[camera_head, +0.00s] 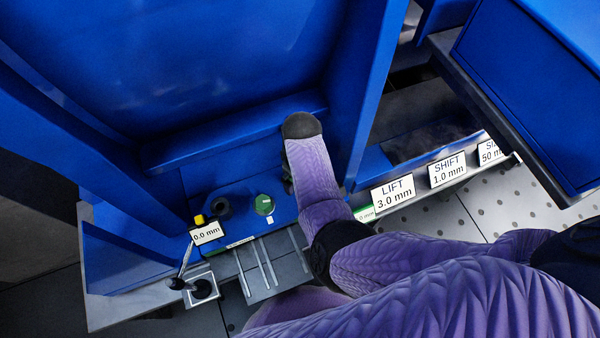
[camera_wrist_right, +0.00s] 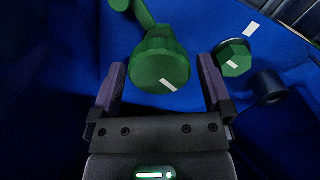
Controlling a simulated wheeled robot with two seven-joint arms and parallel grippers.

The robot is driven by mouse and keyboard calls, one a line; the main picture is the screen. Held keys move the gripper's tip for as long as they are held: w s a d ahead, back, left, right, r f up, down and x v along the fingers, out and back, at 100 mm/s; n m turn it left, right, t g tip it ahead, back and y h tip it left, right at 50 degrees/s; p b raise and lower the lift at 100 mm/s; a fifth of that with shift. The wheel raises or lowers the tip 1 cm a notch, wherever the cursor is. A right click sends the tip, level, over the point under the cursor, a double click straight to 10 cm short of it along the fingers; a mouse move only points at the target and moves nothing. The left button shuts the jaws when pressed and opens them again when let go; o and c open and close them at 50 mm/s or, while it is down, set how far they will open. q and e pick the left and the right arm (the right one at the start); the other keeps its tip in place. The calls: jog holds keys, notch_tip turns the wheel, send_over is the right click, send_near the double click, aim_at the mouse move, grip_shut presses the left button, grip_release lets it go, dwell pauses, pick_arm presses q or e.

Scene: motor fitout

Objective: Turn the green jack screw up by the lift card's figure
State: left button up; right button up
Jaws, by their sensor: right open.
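A large green jack screw (camera_wrist_right: 158,68) with a faceted head and a white index mark is in the right wrist view. My right gripper (camera_wrist_right: 162,76) is open, with one finger on each side of the screw head; I cannot tell whether they touch it. In the head view my right arm hides this screw and the gripper. My left gripper is not in view.
A second, smaller green knob (camera_head: 263,204) also shows in the right wrist view (camera_wrist_right: 234,58), near a black round part (camera_wrist_right: 268,86). A yellow-topped readout (camera_head: 207,234) says "0.0 mm". A shift card (camera_head: 447,168) reads "1.0 mm". Blue walls (camera_head: 367,85) rise close around my arm.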

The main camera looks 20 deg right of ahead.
jog(key=shift+r, duration=0.1)
jog(key=shift+c, duration=1.4)
jog(key=c, duration=0.8)
